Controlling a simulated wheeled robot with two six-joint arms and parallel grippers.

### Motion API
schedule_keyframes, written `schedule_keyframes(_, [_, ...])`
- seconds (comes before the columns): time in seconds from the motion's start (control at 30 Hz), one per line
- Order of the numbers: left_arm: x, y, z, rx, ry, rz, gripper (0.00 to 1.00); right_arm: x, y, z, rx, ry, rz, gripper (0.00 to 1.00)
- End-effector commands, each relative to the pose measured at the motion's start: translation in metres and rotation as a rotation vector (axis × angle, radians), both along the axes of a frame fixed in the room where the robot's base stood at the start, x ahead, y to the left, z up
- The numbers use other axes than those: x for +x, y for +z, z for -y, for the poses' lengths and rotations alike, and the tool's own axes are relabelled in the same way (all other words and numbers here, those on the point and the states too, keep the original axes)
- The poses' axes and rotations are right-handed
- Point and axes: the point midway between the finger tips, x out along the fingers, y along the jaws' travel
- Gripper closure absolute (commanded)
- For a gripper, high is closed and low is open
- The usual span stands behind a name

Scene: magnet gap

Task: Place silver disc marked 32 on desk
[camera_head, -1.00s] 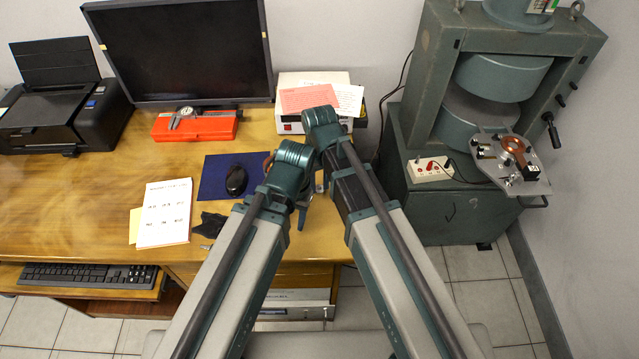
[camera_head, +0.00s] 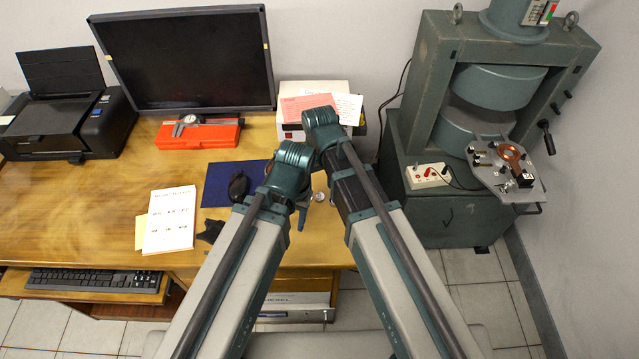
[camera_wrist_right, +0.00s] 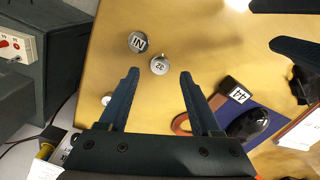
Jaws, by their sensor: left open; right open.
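The silver disc marked 32 (camera_wrist_right: 160,65) lies on the wooden desk (camera_wrist_right: 210,50) in the right wrist view. My right gripper (camera_wrist_right: 160,75) is open and empty, its fingertips on either side of the disc's near edge, with no visible contact. A second silver disc with dark letters (camera_wrist_right: 139,42) lies close beside it. In the head view one small silver disc (camera_head: 319,197) shows between my arms; I cannot tell which it is. My left gripper (camera_wrist_right: 262,25) is open, with its dark fingers at the upper right of the wrist view. The arms largely hide both grippers in the head view.
The magnet (camera_head: 500,88) stands right of the desk. The desk's left part is clear before the printer (camera_head: 65,125).

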Motion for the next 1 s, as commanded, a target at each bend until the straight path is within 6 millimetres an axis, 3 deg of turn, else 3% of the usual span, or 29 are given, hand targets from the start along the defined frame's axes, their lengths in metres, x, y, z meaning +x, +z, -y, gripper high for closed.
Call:
schedule_keyframes(0.03, [0.0, 0.016, 0.0, 0.0, 0.0, 0.0, 0.5, 0.0, 0.016, 0.0, 0.0, 0.0, 0.0, 0.35])
schedule_keyframes(0.5, [0.0, 0.082, 0.0, 0.0, 0.0, 0.0, 0.5, 0.0, 0.082, 0.0, 0.0, 0.0, 0.0, 0.35])
schedule_keyframes(1.0, [0.0, 0.089, 0.0, 0.0, 0.0, 0.0, 0.5, -0.001, 0.089, 0.0, -0.001, 0.0, 0.0, 0.35])
